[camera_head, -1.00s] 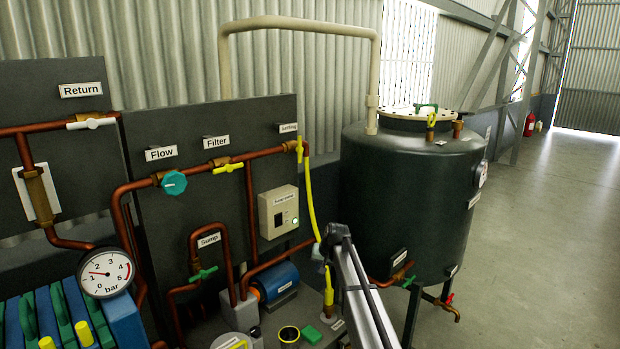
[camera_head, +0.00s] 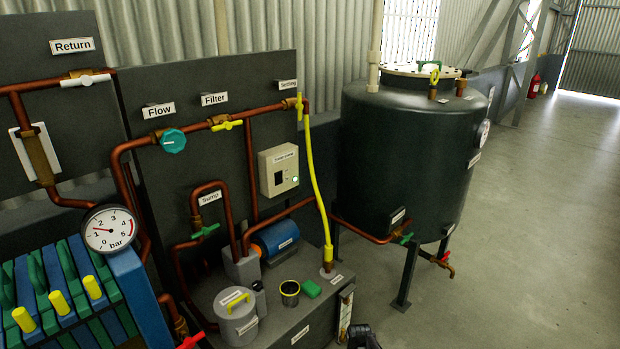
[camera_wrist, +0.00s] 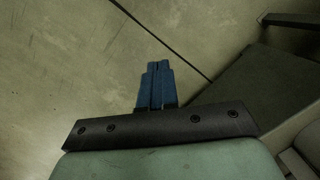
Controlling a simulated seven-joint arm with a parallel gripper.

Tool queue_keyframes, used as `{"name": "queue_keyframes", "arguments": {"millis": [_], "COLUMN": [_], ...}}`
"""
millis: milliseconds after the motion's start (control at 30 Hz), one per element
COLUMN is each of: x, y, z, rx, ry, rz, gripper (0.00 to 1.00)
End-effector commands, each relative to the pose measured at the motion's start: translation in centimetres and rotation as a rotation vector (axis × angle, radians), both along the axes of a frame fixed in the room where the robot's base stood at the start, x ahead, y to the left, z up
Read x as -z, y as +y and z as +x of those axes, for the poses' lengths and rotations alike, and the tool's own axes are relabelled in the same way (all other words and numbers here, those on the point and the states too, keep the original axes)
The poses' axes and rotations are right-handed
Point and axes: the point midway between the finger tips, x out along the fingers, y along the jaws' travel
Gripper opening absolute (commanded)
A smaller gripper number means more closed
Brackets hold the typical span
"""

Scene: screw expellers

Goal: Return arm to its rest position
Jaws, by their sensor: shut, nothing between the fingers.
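My gripper (camera_wrist: 157,86) shows in the wrist view with its two blue fingers pressed together, shut and empty, over bare concrete floor. In the head view only a small dark part of my arm shows at the bottom edge, right of the pump bench; the gripper itself is out of that view. A dark flat surface lies to the right of the fingers in the wrist view, apart from them.
The bench (camera_head: 318,322) carries a grey lidded pot (camera_head: 236,318), a small cup (camera_head: 289,292), a green block (camera_head: 311,288) and a blue pump (camera_head: 276,240). A dark tank (camera_head: 405,165) on legs stands behind right. A filter press (camera_head: 135,305) is at left. Open floor (camera_head: 545,220) lies right.

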Motion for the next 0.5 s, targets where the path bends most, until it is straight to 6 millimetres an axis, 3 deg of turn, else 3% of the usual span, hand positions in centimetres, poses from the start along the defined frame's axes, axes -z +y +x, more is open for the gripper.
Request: {"name": "queue_keyframes", "arguments": {"millis": [33,100,500], "x": [0.7,1.7,6.1], "y": [-0.4,-0.8,-2.4], "z": [-2.6,-5.3,-19.9], "rx": [0.001,0.003,0.024], "ry": [0.029,0.064,0.269], "rz": [-0.006,-0.012,-0.024], "gripper": [0.00,0.00,0.00]}}
